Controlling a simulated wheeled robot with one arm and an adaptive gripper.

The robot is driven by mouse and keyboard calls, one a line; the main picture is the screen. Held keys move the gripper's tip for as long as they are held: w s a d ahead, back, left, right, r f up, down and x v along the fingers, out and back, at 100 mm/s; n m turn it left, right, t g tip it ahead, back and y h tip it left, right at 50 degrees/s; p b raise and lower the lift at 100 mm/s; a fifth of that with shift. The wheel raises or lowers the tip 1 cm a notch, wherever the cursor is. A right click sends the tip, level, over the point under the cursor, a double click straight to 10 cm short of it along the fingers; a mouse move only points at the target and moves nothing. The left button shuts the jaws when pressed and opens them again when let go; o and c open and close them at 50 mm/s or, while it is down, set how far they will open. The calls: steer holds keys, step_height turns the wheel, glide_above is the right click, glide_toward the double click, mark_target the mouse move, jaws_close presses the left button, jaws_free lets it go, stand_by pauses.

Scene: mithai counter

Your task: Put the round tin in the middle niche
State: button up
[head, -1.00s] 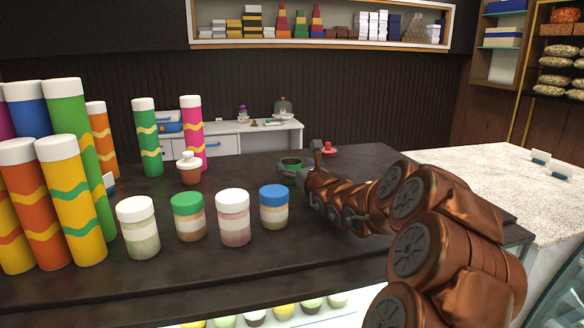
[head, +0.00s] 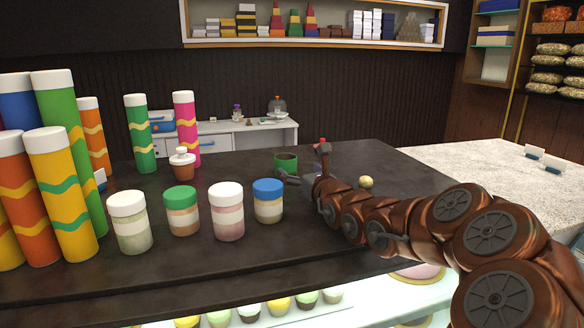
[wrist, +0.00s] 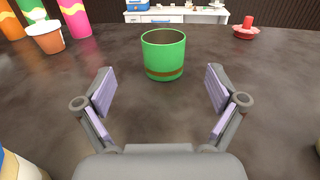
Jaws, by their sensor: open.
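No thing is clearly marked out as the round tin. A green round cup-like container (head: 286,163) with a dark top stands upright on the dark counter. It also shows in the wrist view as a green cylinder (wrist: 163,58) with a brown band near its base. My gripper (head: 296,181) is open and empty, pointing at it from the near side. In the wrist view my gripper (wrist: 160,90) has its fingers spread, with the green container beyond the tips and apart from them. A wall shelf (head: 495,45) has compartments at upper right; I cannot tell which is the middle niche.
Several lidded jars (head: 226,212) and tall coloured tubes (head: 64,190) stand on the left of the counter (head: 330,260). A small brown pot (head: 182,166) is behind the jars. A red-knobbed lid (wrist: 246,30) lies behind right. A pale ball (head: 366,182) lies right of the gripper.

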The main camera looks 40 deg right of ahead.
mark_target(291, 162)
steer(key=shift+w+f+p, duration=0.2)
steer(key=shift+w+p, duration=0.15)
steer(key=shift+w, duration=0.45)
steer(key=shift+d+r+p+x, duration=0.15)
steer(key=shift+p+x, duration=0.5)
steer(key=shift+x, duration=0.35)
steer(key=shift+d+p+x, duration=0.15)
steer(key=shift+p+x, duration=0.45)
steer(key=shift+x, duration=0.45)
steer(key=shift+d+r+p+x, duration=0.15)
steer(key=shift+p+x, duration=0.5)
steer(key=shift+x, duration=0.35)
steer(key=shift+w+d+f, duration=0.15)
steer(key=shift+w+f, duration=0.05)
steer(key=shift+w, duration=0.25)
steer(key=shift+c, duration=0.5)
steer(key=c, duration=1.3)
steer(key=shift+r, duration=0.1)
